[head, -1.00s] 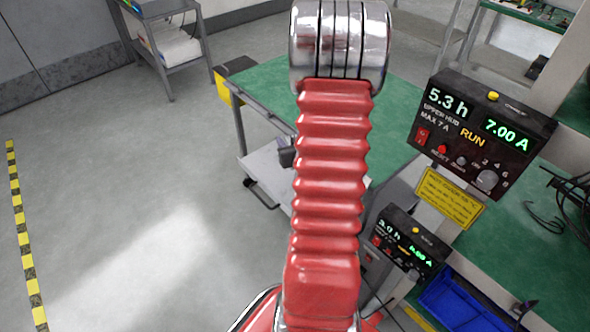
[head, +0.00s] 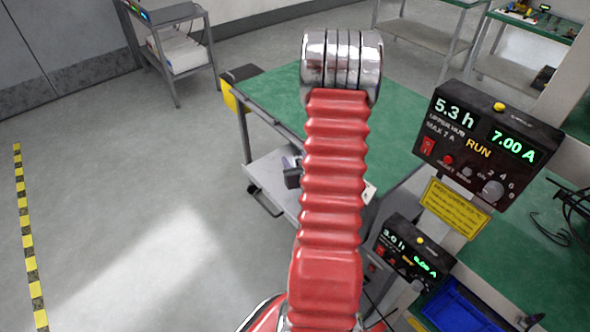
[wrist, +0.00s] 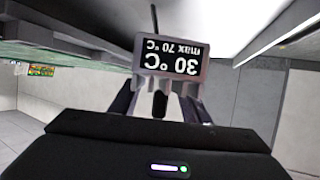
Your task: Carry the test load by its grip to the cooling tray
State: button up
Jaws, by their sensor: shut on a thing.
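In the wrist view, my gripper (wrist: 160,106) is shut on a grey finned block with a small dark display (wrist: 172,57). The display reads 30 °C, max 70 °C, upside down in this view. I take this block to be the test load; its grip is mostly hidden between the fingers. In the head view my red arm covers the middle, and the held block cannot be made out. I cannot pick out the cooling tray for certain in either view.
A green-topped bench (head: 270,95) stands behind my arm. At right, an upper control box (head: 487,135) reads 5.3 h, 7.00 A, RUN; a second box (head: 410,250) sits below it. A blue bin (head: 462,305) is at the lower right. Open floor lies at left.

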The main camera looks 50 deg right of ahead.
jog(key=shift+f, duration=2)
jog(key=o, duration=1.2)
jog(key=shift+f, duration=0.1)
